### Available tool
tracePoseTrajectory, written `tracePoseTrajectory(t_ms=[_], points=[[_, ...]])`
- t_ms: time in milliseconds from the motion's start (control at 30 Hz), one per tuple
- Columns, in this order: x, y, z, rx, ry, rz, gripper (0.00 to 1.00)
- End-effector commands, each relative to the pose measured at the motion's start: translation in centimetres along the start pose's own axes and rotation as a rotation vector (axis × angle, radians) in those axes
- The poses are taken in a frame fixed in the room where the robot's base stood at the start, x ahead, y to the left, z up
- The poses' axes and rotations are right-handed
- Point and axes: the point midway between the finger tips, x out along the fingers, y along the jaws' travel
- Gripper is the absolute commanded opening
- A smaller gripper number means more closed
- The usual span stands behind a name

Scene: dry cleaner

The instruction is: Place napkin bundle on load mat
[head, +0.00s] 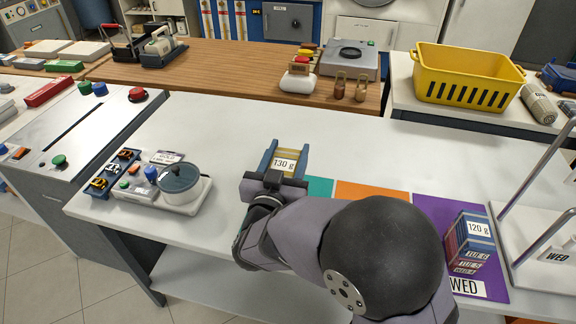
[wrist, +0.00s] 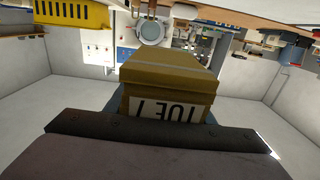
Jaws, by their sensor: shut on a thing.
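My gripper (head: 286,147) is shut on a mustard-brown napkin bundle (head: 287,154), with its blue fingers on either side. The bundle has a white "130 g" label in the head view. In the wrist view the bundle (wrist: 165,75) fills the middle and shows an upside-down label that seems to read "TUE 1". A teal mat (head: 319,187), an orange mat (head: 372,190) and a purple mat (head: 428,207) lie side by side on the white counter. My arm covers much of the teal and orange mats. The purple mat has a "WED" label.
A stack of dark bundles (head: 470,240), its top one marked "120 g", stands on the purple mat. A pot (head: 180,182) on a white base and a small tray (head: 113,175) are at left. A metal rack stands at right. The counter behind my gripper is clear.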

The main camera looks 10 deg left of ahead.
Motion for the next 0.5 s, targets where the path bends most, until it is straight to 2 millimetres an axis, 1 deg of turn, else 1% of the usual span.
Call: tracePoseTrajectory(t_ms=[33, 200, 500], points=[[0.0, 0.0, -0.9, 0.005, 0.002, 0.000, 0.23], [0.0, 0.0, -2.3, 0.002, 0.002, 0.001, 0.23], [0.0, 0.0, -2.6, 0.001, 0.000, 0.000, 0.23]])
